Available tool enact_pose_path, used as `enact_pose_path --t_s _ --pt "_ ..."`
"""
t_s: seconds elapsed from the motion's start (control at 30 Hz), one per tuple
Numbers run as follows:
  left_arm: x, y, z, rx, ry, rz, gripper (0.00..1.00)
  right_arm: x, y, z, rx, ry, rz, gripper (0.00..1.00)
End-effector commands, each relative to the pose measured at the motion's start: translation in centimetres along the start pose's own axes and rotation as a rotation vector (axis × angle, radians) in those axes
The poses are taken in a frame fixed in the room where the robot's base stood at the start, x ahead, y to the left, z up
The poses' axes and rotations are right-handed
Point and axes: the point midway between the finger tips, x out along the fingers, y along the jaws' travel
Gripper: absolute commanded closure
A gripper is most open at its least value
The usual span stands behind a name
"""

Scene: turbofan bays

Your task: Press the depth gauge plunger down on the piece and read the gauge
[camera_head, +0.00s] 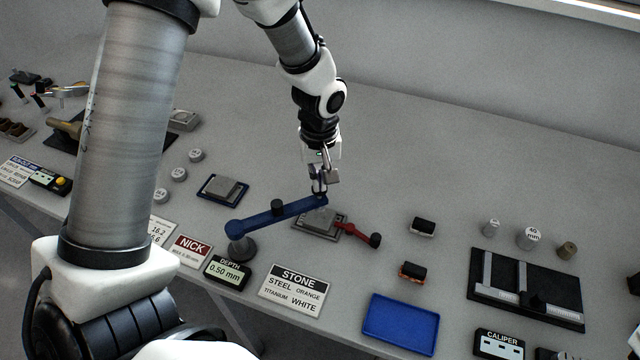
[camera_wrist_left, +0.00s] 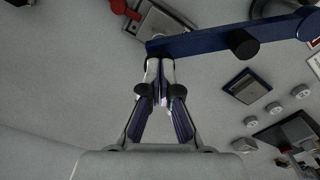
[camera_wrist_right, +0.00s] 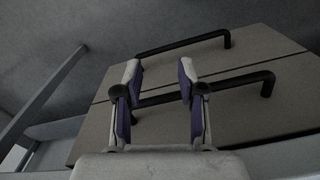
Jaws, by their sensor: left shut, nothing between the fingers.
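The depth gauge is a blue arm (camera_head: 277,215) on a dark round base, reaching over a grey metal piece (camera_head: 318,222) on a small plate with a red-handled clamp (camera_head: 362,233). The gauge display (camera_head: 227,272) reads 0.50 mm. My left gripper (camera_head: 319,190) is shut and empty, its fingertips at the free end of the blue arm; contact is hard to tell. In the left wrist view the closed fingertips (camera_wrist_left: 160,65) are beside the end of the blue arm (camera_wrist_left: 225,38). My right gripper (camera_wrist_right: 158,70) is open, before drawer handles, away from the gauge.
A STONE sign (camera_head: 293,289), a NICK sign (camera_head: 191,251) and a blue tray (camera_head: 401,324) lie in front. A caliper on a black mat (camera_head: 527,287) is at the right. A dark blue tray with a grey block (camera_head: 223,188) is left of the gauge. The table behind is clear.

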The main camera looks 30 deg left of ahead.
Motion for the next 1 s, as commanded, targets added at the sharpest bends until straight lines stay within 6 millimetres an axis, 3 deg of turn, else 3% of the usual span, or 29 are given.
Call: enact_pose_path --t_s 0.03,0.5,1.0 --pt "-1.0 0.0 0.0 0.0 0.0 0.0 1.0 -0.9 0.0 0.0 0.0 0.0 0.0 0.6" --pt "-5.4 0.0 0.0 0.001 0.002 0.001 1.0 -4.7 0.0 0.0 0.0 0.0 0.0 0.6" --pt "-5.5 0.0 0.0 0.0 0.002 0.001 1.0 -4.7 0.0 0.0 0.0 0.0 0.0 0.6"
